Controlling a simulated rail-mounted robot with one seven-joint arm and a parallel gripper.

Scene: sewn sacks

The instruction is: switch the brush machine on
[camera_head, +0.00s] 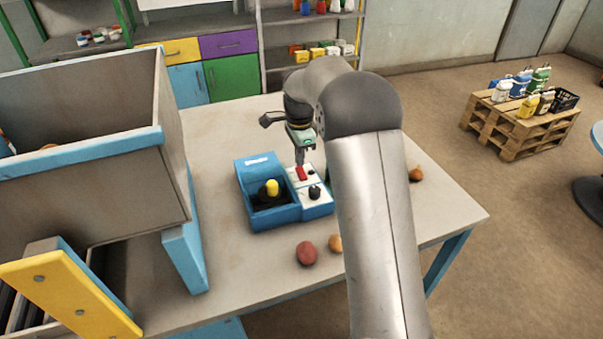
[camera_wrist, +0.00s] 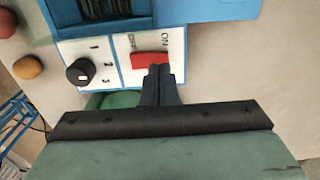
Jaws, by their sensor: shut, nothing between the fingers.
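The brush machine (camera_head: 262,215) is a blue box on the table. Its open well holds dark brushes and a yellow-topped piece (camera_head: 272,187). Its white panel carries a red rocker switch (camera_head: 301,173) and a black knob (camera_head: 314,192). In the wrist view the red switch (camera_wrist: 150,60) lies beside ON and OFF lettering, and the knob (camera_wrist: 80,72) sits among the numbers 1, 2 and 3. My gripper (camera_head: 300,163) is shut and empty, pointing down at the switch. In the wrist view its fingertips (camera_wrist: 158,70) overlap the switch's edge; I cannot tell whether they touch. Which way the switch is tipped is unclear.
A red-brown round item (camera_head: 306,253) and an orange-brown one (camera_head: 335,243) lie in front of the machine. Another (camera_head: 415,174) lies right of my arm. A large grey bin (camera_head: 120,190) stands left. Bare table (camera_head: 225,270) lies between bin and round items.

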